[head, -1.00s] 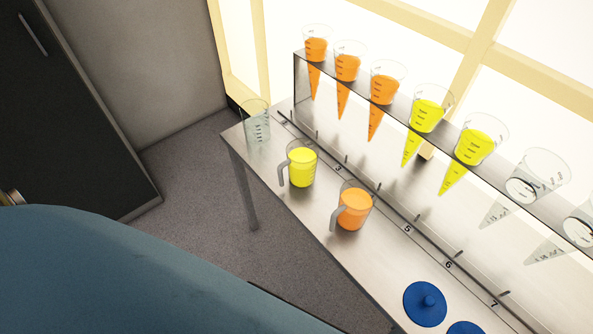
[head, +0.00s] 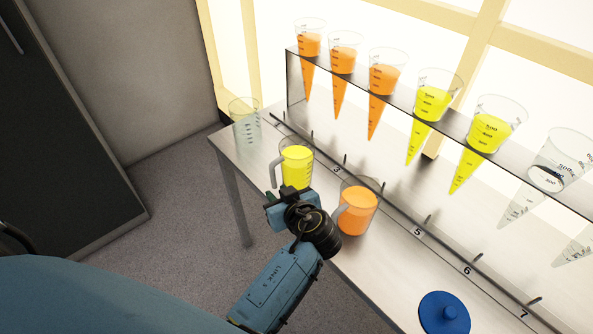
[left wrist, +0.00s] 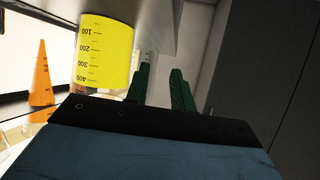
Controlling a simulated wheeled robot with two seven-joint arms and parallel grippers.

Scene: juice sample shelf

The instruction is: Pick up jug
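A clear jug of yellow juice (head: 297,168) stands upright on the metal table, its handle to the left. It also shows large at the upper left of the left wrist view (left wrist: 105,50). A second jug of orange juice (head: 357,211) stands to its right, its handle partly behind my arm. My left gripper (head: 285,203) is just in front of the yellow jug, low by its base. In the left wrist view its green fingers (left wrist: 162,88) are apart with a gap between them, and the yellow jug is left of them. Contact cannot be told. My right gripper is out of view.
An empty clear beaker (head: 246,121) stands at the table's far left corner. A raised shelf (head: 395,98) holds several cones of orange, yellow and clear contents behind the jugs. A blue lid (head: 444,314) lies at the front right. Grey floor (head: 185,205) is left of the table.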

